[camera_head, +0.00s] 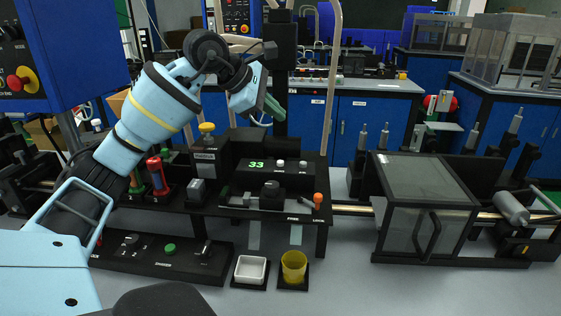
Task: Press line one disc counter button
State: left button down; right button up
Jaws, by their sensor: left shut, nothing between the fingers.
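A black counter box (270,174) with a lit green "33" display (257,164) sits on the middle of the black bench. Two small pale buttons, a left one (281,163) and a right one (303,164), stand to the right of the display. Their labels are too small to read. My left arm reaches in from the left, and my left gripper (266,113) is above and behind the counter box in the picture, apart from the buttons. It is shut and empty, and its tips are partly unclear. My right gripper is not in view.
A yellow knob (207,128) tops a black block left of the counter. An orange knob (317,198) stands at the bench's right end. A white tray (251,269) and a yellow cup (293,266) stand in front. A clear-sided enclosure (424,183) is at right.

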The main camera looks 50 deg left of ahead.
pick_arm(q)
jog(key=f, duration=0.1)
jog(key=b, duration=0.8)
send_over(280, 163)
jog(key=a, duration=0.1)
jog(key=f, duration=0.7)
jog(key=shift+s+f, duration=0.1)
jog(key=shift+s, duration=0.15)
jog(key=shift+f, duration=0.35)
dwell(0.4)
jog(key=shift+f, duration=0.1)
jog(key=shift+f, duration=0.3)
